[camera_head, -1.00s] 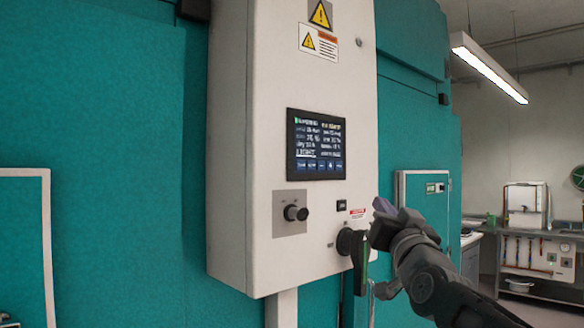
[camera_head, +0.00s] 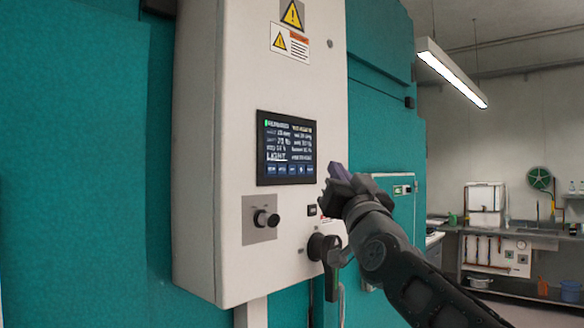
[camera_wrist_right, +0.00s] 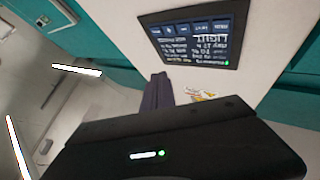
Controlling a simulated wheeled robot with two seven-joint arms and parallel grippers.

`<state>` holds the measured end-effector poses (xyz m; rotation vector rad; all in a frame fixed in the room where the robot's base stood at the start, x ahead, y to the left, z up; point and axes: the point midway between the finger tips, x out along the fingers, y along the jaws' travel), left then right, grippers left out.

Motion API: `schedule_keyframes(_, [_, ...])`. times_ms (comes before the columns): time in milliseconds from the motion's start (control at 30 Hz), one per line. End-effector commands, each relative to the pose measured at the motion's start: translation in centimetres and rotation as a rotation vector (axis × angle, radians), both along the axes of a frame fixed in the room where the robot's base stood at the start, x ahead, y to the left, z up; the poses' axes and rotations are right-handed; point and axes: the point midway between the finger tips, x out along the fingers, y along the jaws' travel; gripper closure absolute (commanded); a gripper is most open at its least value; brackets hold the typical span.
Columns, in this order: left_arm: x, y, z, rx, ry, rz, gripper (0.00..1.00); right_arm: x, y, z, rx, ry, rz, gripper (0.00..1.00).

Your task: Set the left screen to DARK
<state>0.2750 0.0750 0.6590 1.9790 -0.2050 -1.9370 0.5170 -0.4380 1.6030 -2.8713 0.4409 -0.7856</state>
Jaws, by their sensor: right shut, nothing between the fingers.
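The screen (camera_head: 286,148) is a dark panel on a white control cabinet (camera_head: 225,110). It shows lines of text, with the word LIGHT at its lower left and a row of buttons along the bottom. My right gripper (camera_head: 336,172) is shut and empty, just right of the screen's lower right corner, apart from it as far as I can tell. In the right wrist view the screen (camera_wrist_right: 196,42) appears upside down, above and right of the shut fingers (camera_wrist_right: 158,90). My left gripper is not in view.
Below the screen are a black knob (camera_head: 267,218) on a grey plate and a large black rotary handle (camera_head: 325,255). Warning labels (camera_head: 292,15) are above. Teal chamber walls (camera_head: 90,150) flank the cabinet. A lab bench (camera_head: 500,230) stands far right.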

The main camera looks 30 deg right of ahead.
Motion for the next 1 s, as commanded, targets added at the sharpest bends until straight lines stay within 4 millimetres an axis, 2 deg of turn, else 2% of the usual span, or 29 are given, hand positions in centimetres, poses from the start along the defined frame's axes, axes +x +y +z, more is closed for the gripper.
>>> schedule_keyframes(300, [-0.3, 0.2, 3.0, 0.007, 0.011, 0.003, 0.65, 3.9, 1.1, 0.5, 0.0, 0.003, 0.001, 1.0])
schedule_keyframes(533, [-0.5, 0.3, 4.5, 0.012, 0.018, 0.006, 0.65, 6.4, 1.9, 0.3, 0.001, 0.002, 0.002, 1.0])
schedule_keyframes(733, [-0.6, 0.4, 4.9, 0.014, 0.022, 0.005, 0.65, 7.3, 2.2, 0.1, 0.002, -0.001, 0.001, 1.0])
schedule_keyframes(1000, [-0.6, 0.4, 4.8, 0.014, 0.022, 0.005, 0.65, 7.4, 2.2, 0.0, 0.001, 0.0, 0.0, 1.0])
